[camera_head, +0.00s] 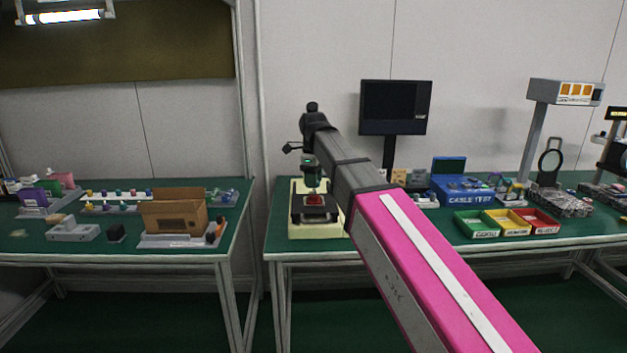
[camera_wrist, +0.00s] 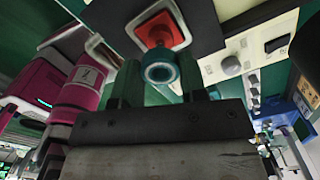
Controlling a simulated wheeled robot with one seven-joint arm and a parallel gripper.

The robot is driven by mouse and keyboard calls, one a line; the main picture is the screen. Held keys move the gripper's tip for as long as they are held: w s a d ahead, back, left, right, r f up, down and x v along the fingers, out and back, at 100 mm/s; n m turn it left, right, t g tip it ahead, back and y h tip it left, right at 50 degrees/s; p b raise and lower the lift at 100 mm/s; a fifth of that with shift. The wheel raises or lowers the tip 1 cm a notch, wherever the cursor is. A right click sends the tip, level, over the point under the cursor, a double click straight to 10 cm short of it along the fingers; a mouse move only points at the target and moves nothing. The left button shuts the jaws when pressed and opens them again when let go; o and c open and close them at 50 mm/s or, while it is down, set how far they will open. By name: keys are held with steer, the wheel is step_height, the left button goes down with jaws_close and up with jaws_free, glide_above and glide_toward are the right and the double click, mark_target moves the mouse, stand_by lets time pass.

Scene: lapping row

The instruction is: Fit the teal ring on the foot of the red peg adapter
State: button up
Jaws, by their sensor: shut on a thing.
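My gripper (camera_wrist: 160,84) is shut on the teal ring (camera_wrist: 159,73), which sits between the fingertips in the wrist view. The red peg adapter (camera_wrist: 172,22) shows just beyond the ring, with its square red base on a dark plate. In the wrist picture the ring overlaps the near edge of the red base; I cannot tell whether they touch. In the head view the red adapter (camera_head: 314,200) is on the cream machine (camera_head: 295,229), with my gripper (camera_head: 313,180) close above it. The adapter's foot is partly hidden by the ring and gripper.
The cream machine has a dark knob (camera_wrist: 231,65) beside the plate. Right of it on the green bench stand a monitor (camera_head: 392,107), a blue cable test box (camera_head: 461,189) and green, yellow and red bins (camera_head: 474,232). A cardboard box (camera_head: 172,220) stands on the left bench.

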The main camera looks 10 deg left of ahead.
steer(key=shift+f, duration=1.6)
steer(key=o, duration=1)
step_height(320, 180, up, 11)
steer(key=shift+f, duration=0.15)
